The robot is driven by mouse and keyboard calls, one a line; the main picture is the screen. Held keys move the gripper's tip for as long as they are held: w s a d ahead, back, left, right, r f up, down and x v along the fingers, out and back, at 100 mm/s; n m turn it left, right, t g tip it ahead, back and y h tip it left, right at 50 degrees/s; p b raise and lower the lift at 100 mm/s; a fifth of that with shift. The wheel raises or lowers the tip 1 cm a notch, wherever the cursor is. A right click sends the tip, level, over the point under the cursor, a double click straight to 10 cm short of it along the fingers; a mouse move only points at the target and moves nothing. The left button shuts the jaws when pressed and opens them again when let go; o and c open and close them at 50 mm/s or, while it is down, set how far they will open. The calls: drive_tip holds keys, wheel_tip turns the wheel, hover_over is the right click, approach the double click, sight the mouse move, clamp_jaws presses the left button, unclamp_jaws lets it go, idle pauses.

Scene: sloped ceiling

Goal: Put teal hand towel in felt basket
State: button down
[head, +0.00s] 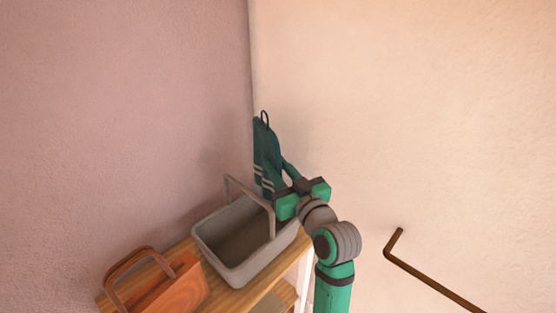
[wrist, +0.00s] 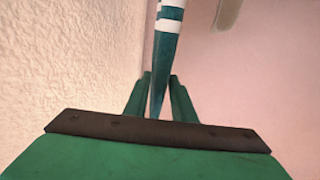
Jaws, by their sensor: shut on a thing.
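The teal hand towel (head: 264,150) with pale stripes and a dark loop at its top stands upright near the wall corner in the head view. My gripper (head: 286,178) is shut on it. In the wrist view the towel (wrist: 168,50) shows edge-on, with white bands, between the two fingers of my gripper (wrist: 160,95). The grey felt basket (head: 208,245) with an upright handle sits on a wooden shelf, left of and nearer than the towel. Its visible inside looks empty. The towel's lower end is partly hidden behind the basket handle and my gripper.
The wooden shelf top (head: 245,297) holds an orange-brown wooden carrier (head: 170,287) with an arched handle, left of the basket. Two walls meet in a corner just behind the towel. A brown bent rail (head: 430,277) is at the right.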

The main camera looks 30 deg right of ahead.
drive_tip(key=shift+f, duration=4.65)
drive_tip(key=c, duration=1.4)
unclamp_jaws()
drive_tip(key=shift+f, duration=0.1)
drive_tip(key=s, duration=1)
drive_tip(key=shift+s, duration=0.4)
drive_tip(key=shift+s, duration=0.1)
